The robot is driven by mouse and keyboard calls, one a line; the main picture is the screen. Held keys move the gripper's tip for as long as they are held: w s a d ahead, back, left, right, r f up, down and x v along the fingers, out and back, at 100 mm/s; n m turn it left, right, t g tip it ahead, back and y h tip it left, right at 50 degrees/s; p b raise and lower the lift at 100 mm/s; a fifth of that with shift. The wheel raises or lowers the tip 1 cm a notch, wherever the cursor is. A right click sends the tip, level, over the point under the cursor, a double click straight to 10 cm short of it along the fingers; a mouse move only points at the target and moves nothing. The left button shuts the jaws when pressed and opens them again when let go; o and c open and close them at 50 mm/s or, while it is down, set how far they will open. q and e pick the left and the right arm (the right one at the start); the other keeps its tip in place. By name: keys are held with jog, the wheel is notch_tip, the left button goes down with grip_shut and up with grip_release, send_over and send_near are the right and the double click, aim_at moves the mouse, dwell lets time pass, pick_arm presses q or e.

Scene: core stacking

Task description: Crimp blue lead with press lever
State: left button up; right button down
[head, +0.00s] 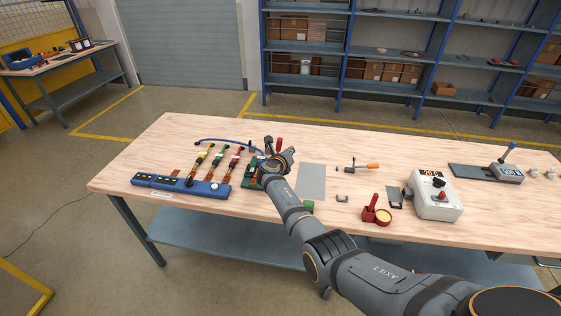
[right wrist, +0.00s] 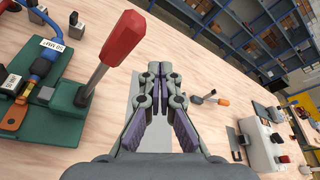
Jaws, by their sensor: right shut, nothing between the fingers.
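The crimp press is a green block (right wrist: 52,112) with a tilted metal lever ending in a red handle (right wrist: 123,38); in the head view the red handle (head: 278,143) shows just behind my right gripper. The blue lead (head: 225,142) runs along the table to the press. My left gripper is not in view.
Left of the press lie several coloured leads with copper lugs and a blue tester-like bar (head: 180,186). A grey mat (head: 311,182), an orange-handled tool (head: 365,166), a red holder (head: 372,212) and a white meter box (head: 437,207) stand to the right.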

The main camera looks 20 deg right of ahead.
pick_arm(q)
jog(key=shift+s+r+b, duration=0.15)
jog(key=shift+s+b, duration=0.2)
jog(key=shift+b, duration=0.05)
pick_arm(e)
jog(key=s+a, duration=0.6)
jog(key=s, duration=0.1)
jog(key=shift+s+a+r, duration=0.15)
jog(key=shift+s+a, duration=0.05)
jog(key=shift+a, duration=0.1)
jog(key=shift+w, duration=0.1)
